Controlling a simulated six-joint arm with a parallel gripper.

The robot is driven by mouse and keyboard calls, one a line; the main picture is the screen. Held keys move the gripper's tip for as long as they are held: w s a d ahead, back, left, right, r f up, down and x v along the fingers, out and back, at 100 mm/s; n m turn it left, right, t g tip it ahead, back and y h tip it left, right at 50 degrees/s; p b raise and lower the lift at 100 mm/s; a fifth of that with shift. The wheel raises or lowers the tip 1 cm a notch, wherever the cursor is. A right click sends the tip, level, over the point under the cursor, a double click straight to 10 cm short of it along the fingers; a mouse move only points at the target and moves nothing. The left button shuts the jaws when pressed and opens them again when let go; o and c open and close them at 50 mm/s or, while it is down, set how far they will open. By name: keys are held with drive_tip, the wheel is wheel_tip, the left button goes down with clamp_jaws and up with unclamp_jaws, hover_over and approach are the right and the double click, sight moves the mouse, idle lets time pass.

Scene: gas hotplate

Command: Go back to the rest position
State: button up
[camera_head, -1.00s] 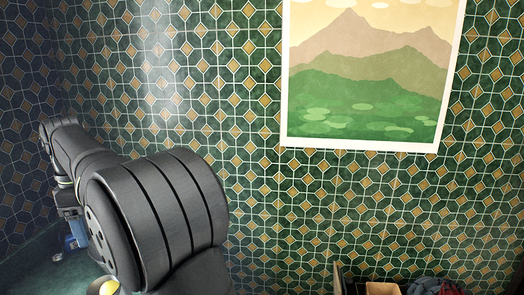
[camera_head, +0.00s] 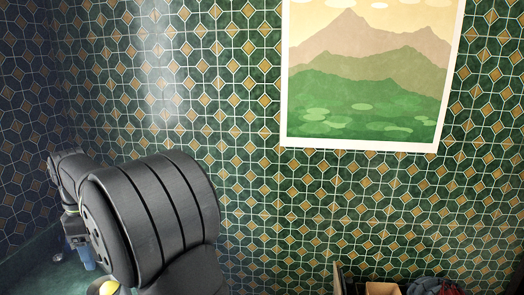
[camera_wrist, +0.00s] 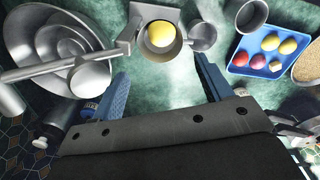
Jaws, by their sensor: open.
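My gripper (camera_wrist: 160,68) shows in the wrist view with its two blue fingers spread wide apart. Nothing is between the fingers except a view of the green countertop (camera_wrist: 165,98). Ahead of the fingers, a round yellow thing (camera_wrist: 160,34) sits in a small metal pan or cup, apart from the fingers. In the head view, a blue part of my gripper (camera_head: 87,257) shows at the lower left, and my arm hides much of the rest.
In the wrist view, several metal pans or lids (camera_wrist: 75,48) crowd the left. A blue tray (camera_wrist: 238,66) with red and yellow round things lies at the right, near metal cups (camera_wrist: 202,32). In the head view, a mountain picture (camera_head: 365,85) hangs on the tiled wall (camera_head: 250,190).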

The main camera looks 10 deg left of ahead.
drive_tip(key=w+a+f, duration=0.3)
drive_tip(key=a+f, duration=0.8)
drive_tip(key=a, duration=0.3)
drive_tip(key=f, duration=0.4)
drive_tip(key=w+f, duration=0.1)
drive_tip(key=f, duration=0.8)
drive_tip(key=shift+w+a+f, duration=0.15)
drive_tip(key=shift+w+a, duration=0.25)
